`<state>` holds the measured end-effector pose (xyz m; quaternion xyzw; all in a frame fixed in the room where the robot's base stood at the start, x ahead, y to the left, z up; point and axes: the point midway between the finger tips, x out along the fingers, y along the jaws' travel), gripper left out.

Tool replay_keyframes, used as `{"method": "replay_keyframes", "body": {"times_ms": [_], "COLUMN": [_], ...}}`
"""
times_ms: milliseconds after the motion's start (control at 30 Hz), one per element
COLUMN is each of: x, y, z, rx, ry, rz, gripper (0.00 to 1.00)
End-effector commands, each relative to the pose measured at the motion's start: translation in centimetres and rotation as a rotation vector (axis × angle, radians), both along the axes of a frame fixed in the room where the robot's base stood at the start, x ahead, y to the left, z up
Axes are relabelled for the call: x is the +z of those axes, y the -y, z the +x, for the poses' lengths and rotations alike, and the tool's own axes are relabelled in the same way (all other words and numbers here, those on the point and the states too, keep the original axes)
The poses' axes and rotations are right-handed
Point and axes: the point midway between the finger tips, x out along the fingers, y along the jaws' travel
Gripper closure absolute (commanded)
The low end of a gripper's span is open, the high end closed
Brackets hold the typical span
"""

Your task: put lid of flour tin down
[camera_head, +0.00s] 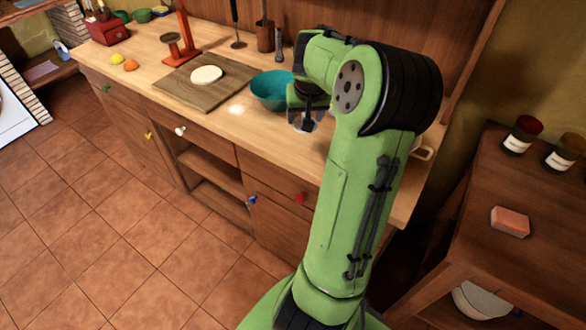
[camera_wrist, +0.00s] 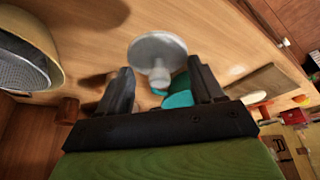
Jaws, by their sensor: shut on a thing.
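A pale grey round lid (camera_wrist: 157,48) with a knob shows between my fingertips in the wrist view. My gripper (camera_wrist: 160,78) is shut on the lid's knob. In the head view my gripper (camera_head: 304,122) points down over the wooden counter, just right of the teal bowl, with the lid's pale edge (camera_head: 297,127) partly showing beneath it. I cannot tell whether the lid touches the counter. A cream, open round container (camera_wrist: 48,30) with a grey inside stands at the wrist view's left edge; I cannot tell if it is the flour tin.
The teal bowl (camera_head: 269,91) stands beside my gripper. A cutting board (camera_head: 187,92) with a round white piece of dough or cheese (camera_head: 206,75) lies farther left. A side table (camera_head: 471,214) with jars and a sponge stands right.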

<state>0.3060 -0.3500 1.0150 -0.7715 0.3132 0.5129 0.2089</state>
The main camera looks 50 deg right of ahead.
Motion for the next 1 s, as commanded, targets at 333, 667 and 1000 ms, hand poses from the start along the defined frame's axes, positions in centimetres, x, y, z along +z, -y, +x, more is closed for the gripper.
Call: {"method": "replay_keyframes", "body": {"times_ms": [333,667,1000], "x": [-6.5,-9.8,-10.1], "y": [-0.1,0.0,0.0], "z": [-0.1,-0.1,-0.1], "rx": [-0.001,-0.001,-0.001], "ry": [-0.001,0.0,-0.001], "rz": [0.003,0.0,0.0], "gripper": [0.62,0.62,0.18]}}
